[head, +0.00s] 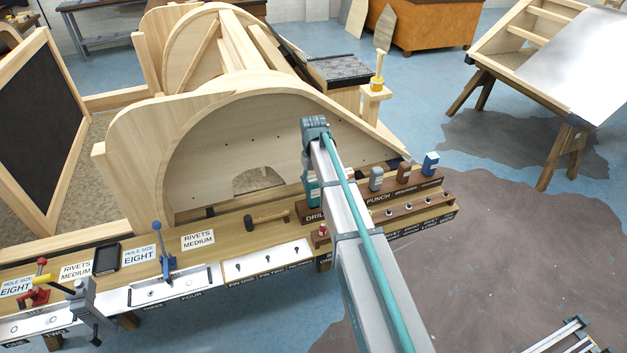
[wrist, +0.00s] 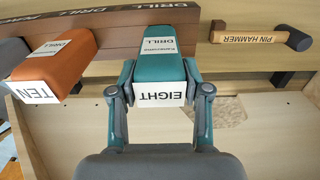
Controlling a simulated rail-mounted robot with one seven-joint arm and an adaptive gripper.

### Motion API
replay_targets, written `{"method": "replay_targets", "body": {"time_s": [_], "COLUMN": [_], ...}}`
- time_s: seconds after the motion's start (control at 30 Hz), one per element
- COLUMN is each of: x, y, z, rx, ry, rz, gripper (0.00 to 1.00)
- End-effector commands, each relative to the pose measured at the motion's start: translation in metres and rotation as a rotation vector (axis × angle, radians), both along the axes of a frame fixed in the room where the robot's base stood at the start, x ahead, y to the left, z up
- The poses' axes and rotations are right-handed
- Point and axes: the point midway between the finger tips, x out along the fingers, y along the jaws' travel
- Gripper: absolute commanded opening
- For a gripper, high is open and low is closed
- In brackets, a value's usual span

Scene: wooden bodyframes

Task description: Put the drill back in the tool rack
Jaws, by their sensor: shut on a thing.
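The teal drill (wrist: 164,68), with a label reading EIGHT, is upside down in the wrist view. My gripper (wrist: 158,78) is shut on it, with one finger on each side. The drill's far end meets the dark brown tool rack (wrist: 110,30), which is lettered DRILL. I cannot tell whether the drill rests in the rack or is held just in front of it. In the head view a bit of the teal drill (head: 313,192) shows left of my arm, at the left end of the rack (head: 437,182). My arm hides most of the gripper there.
An orange drill (wrist: 62,62) labelled TEN sits close beside the teal one. A pin hammer (wrist: 255,39) lies on the other side; it also shows on the bench (head: 268,217). Several tools stand along the rack. The curved wooden frame (head: 240,130) rises behind the bench.

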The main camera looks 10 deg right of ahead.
Motion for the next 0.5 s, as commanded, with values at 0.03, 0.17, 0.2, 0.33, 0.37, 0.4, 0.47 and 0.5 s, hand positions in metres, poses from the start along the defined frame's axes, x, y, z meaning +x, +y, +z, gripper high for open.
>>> {"method": "replay_targets", "body": {"time_s": [0.03,0.17,0.2,0.33,0.37,0.4,0.47,0.5], "x": [0.0003,0.0003,0.0003,0.0003,0.0003,0.0004,0.0003,0.0002], "y": [-0.0001,-0.0001,-0.0001,-0.0001,-0.0001,0.0000,-0.0001,-0.0001], "z": [0.0004,0.0004,-0.0001,-0.0036,-0.0044,-0.0054,-0.0069,-0.0070], "rx": [0.000,0.000,0.000,0.000,0.000,0.000,0.000,0.000], "ry": [-0.001,-0.001,-0.001,-0.001,-0.001,-0.001,-0.001,-0.001], "rz": [0.000,0.000,0.000,0.000,0.000,0.000,0.000,0.000], "gripper": [0.00,0.00,0.00,0.00,0.00,0.00,0.00,0.52]}}
